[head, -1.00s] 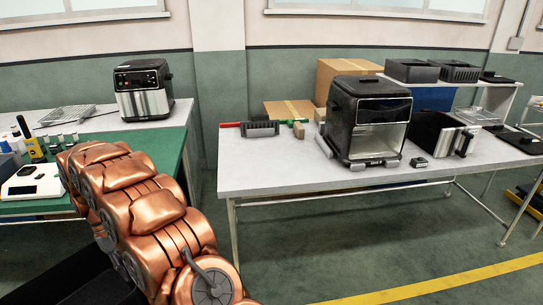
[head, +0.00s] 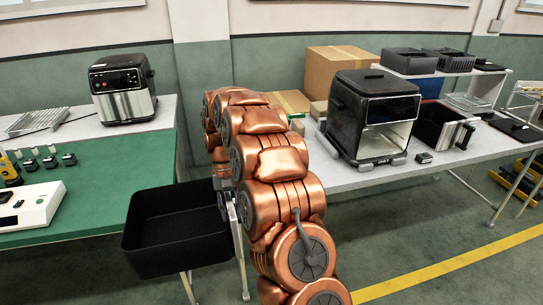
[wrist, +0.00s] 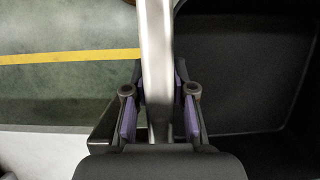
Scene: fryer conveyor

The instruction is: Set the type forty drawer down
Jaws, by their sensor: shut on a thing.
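A black open-topped drawer (head: 182,256) hangs in the air in the head view, in front of the gap between the two tables. It looks empty and about level. I cannot read a type mark on it. My gripper (wrist: 160,105) is shut on the drawer's silver handle (wrist: 156,45) in the wrist view, with purple pads on both sides of it. The drawer's dark inside fills the right of that view (wrist: 245,75). In the head view my arm hides most of the gripper.
The green mat (head: 100,185) on the left table has free room beside a white scale (head: 28,205). A fryer (head: 122,90) stands behind it. On the right table (head: 350,180) stand an open-fronted fryer (head: 370,115) and another black drawer (head: 440,128).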

